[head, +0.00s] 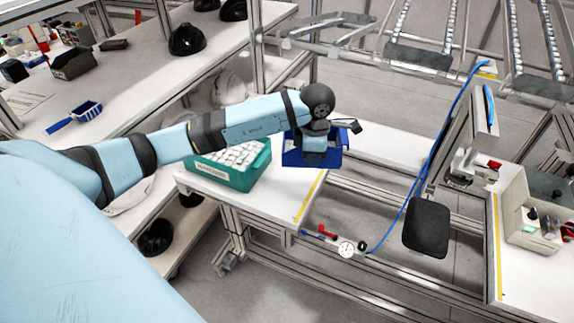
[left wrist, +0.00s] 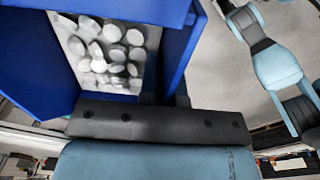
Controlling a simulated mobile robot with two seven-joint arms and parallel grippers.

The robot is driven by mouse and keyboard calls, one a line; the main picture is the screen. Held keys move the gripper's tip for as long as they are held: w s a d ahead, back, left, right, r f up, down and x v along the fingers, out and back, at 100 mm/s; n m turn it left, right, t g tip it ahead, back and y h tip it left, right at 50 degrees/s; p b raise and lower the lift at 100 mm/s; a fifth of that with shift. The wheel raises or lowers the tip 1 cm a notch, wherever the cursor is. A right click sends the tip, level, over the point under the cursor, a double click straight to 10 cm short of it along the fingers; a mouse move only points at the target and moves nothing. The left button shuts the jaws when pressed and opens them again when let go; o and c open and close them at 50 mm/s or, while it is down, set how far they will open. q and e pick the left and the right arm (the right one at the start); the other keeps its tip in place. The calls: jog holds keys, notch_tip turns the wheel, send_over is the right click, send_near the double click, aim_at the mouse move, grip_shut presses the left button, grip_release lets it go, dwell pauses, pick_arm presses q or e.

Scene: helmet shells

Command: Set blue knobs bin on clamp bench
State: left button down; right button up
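The blue knobs bin (head: 296,157) is at the centre of the head view, at the end of my left arm. The left wrist view shows its blue wall (left wrist: 45,50) close up, with several pale round knobs (left wrist: 110,50) inside. My left gripper (head: 316,143) is at the bin, and its dark finger bar (left wrist: 160,122) lies against the bin's near wall; it looks shut on it. The fingertips are hidden. Whether the bin hangs or touches the white bench (head: 275,197) below is unclear. I cannot tell which bench is the clamp bench. My right gripper is not in view.
A green bin (head: 235,178) of white parts stands left of the blue bin. A gauge (head: 346,249) and a blue hose (head: 418,190) are at the front. A right-hand bench (head: 520,285) carries a control box (head: 519,207). Black helmet shells (head: 187,40) sit on the back-left table.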

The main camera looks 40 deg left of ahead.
pick_arm(q)
jog(key=w+a+r+n, duration=0.1)
jog(key=n, duration=0.2)
jog(key=w+a+r+n+b, duration=0.1)
jog(key=n, duration=0.3)
jog(key=a+r+n+b, duration=0.1)
jog(key=n, duration=0.2)
jog(key=shift+w+a, duration=0.3)
jog(key=shift+w, duration=0.1)
jog(key=n, duration=0.1)
jog(key=a+r+n+b, duration=0.1)
jog(key=n, duration=0.1)
jog(key=shift+w, duration=0.2)
jog(key=shift+f, duration=0.1)
jog(key=shift+n, duration=0.3)
notch_tip(320, 180, down, 15)
jog(key=shift+r+p, duration=0.2)
jog(key=shift+p, duration=0.25)
notch_tip(320, 180, down, 5)
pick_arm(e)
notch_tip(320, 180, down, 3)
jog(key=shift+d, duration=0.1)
